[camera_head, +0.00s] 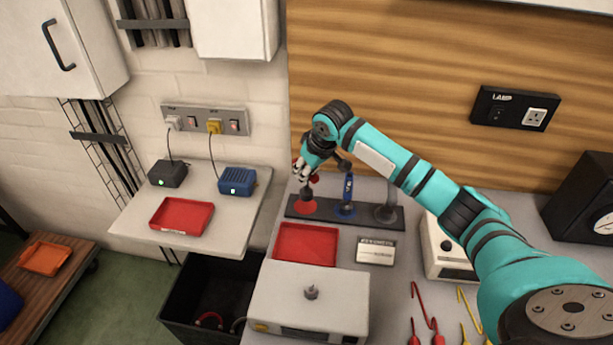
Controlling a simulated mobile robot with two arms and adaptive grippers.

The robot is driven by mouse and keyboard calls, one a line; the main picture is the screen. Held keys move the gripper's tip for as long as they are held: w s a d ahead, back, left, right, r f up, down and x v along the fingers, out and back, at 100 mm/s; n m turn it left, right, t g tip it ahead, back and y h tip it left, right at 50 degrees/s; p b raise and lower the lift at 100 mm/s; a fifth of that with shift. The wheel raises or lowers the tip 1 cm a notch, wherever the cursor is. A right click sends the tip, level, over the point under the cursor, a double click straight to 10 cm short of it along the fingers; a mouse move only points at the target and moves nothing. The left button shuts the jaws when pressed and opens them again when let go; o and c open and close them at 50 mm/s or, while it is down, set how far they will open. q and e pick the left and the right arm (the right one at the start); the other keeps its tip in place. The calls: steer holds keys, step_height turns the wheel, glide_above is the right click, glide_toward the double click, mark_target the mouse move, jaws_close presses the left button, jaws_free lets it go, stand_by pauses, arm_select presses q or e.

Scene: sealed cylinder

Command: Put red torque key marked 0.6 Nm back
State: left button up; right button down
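My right arm reaches in from the right, and its gripper (306,178) is over the left end of a dark holder strip (329,213). Small red parts, likely the red torque key (314,178), show among the fingers. The fingers hide most of it, so I cannot tell whether they grip it or whether its tip is seated. Below is a round red spot (306,207) on the strip. A blue torque key (348,190) stands upright at the strip's middle, and a grey post or key (385,212) stands at its right. No 0.6 Nm marking is readable. My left gripper is not in view.
A red tray (306,244) and a small label card (375,252) lie in front of the strip. A white box (310,299) with a small post stands nearer. Red and yellow hooked tools (431,312) lie at right. A side shelf holds another red tray (181,216).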

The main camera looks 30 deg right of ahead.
mark_target(307, 190)
steer(key=shift+w, duration=0.3)
steer(key=shift+f+p, duration=0.35)
steer(key=shift+f, duration=0.1)
step_height(307, 190, down, 2)
steer(key=shift+f+p, duration=0.1)
steer(key=shift+p, duration=0.4)
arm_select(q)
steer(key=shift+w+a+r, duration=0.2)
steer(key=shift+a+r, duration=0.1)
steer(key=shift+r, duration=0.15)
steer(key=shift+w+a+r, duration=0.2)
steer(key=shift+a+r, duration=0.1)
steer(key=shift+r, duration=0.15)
arm_select(e)
steer(key=shift+f, duration=0.25)
steer(key=shift+f, duration=0.15)
steer(key=c, duration=1.1)
jaws_free()
steer(key=shift+s, duration=0.1)
steer(key=shift+c, duration=0.2)
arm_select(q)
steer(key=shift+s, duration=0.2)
